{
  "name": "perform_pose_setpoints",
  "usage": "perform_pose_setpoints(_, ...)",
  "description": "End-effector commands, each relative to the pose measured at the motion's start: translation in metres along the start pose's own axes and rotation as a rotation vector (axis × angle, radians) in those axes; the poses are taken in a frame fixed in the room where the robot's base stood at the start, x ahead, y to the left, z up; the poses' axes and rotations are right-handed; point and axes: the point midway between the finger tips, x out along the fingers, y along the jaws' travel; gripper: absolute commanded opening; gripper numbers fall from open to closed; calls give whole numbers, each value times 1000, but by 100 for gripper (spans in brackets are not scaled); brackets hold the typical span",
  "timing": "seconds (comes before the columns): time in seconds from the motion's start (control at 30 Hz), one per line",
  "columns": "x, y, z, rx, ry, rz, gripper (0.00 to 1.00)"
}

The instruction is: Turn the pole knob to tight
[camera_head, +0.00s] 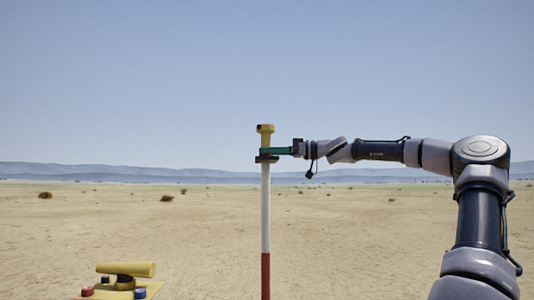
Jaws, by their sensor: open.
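A red and white pole (265,215) stands upright in the middle of the head camera view. On its top is a yellow knob (265,130) with a small dark mark on its upper left. My gripper (265,152) reaches in from the right, level with the lower part of the yellow piece. Its teal fingers overlap the pole top in the picture, with a dark collar (265,159) just below them. The jaws are open. I cannot tell whether either finger touches the knob, or which way the knob is turned.
At the lower left is a yellow platform (155,288) carrying a yellow cylinder (126,269) and small red (87,291) and blue (140,293) pieces. Flat sandy ground with scattered shrubs lies around. The space left of the pole top is clear.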

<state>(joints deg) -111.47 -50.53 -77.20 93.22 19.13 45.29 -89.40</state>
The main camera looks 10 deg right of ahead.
Motion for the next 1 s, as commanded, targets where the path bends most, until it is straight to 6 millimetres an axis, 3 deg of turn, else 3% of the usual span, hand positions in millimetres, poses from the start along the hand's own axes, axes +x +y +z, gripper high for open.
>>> perform_pose_setpoints(0.37,8,0,0,-1,0,1,69)
perform_pose_setpoints(0.43,8,0,0,-1,0,1,50)
perform_pose_setpoints(0.57,8,0,0,-1,0,1,0)
perform_pose_setpoints(1.0,7,0,0,-2,0,74,0)
